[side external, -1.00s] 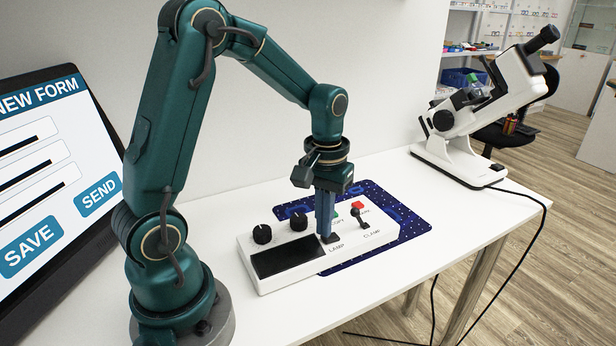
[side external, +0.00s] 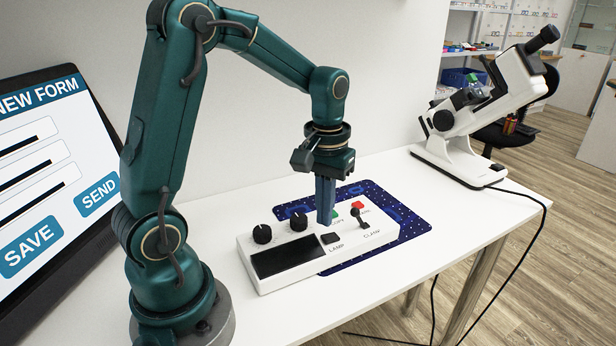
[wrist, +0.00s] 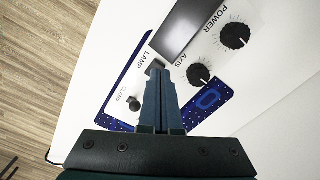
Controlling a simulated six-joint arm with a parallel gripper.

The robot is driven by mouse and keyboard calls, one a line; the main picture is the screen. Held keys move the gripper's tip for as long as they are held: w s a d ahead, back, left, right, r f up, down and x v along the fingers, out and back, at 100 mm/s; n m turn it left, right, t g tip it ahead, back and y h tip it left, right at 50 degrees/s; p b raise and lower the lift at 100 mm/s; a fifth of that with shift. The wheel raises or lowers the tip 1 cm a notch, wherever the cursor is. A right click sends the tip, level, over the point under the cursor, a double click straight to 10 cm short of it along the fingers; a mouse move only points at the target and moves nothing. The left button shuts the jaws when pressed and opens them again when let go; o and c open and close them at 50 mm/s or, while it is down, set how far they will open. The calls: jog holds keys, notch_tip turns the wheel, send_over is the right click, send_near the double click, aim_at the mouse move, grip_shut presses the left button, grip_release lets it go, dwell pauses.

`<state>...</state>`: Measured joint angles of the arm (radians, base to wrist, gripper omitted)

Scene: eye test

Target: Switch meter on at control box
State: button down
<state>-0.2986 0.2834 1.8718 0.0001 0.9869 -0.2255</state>
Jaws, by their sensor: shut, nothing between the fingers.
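The white control box (side external: 290,279) lies on the table with a dark blank panel (side external: 289,260). Two black knobs stand on it: the power knob (side external: 262,233), labelled in the wrist view (wrist: 235,36), and the axis knob (side external: 298,221), also in the wrist view (wrist: 198,74). A black lamp switch (side external: 331,238) sits right of the panel; a clamp lever (side external: 361,217) is farther right. My gripper (side external: 325,222) is shut and empty, pointing down just behind the lamp switch. Whether its tips touch the box is unclear. The white meter-like instrument (side external: 466,135) stands at the back right.
Green (side external: 335,213) and red (side external: 358,205) buttons are at the box's back. A blue patterned mat (side external: 410,221) lies under and behind the box. A screen (side external: 55,180) stands left. A cable (side external: 535,240) hangs off the table's right edge. Clear table lies in front.

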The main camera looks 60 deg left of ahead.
aim_at(325, 239)
jog(key=shift+r, duration=2)
jog(key=s+d+r+m+t, duration=0.3)
jog(key=s+d+r, duration=0.1)
jog(key=d+r, duration=0.15)
jog(key=s+d+f+m+t, duration=0.2)
jog(key=s+m, duration=0.1)
jog(key=s, duration=0.3)
jog(key=shift+d+f+t, duration=0.15)
jog(key=shift+t, duration=0.15)
jog(key=shift+s, duration=0.15)
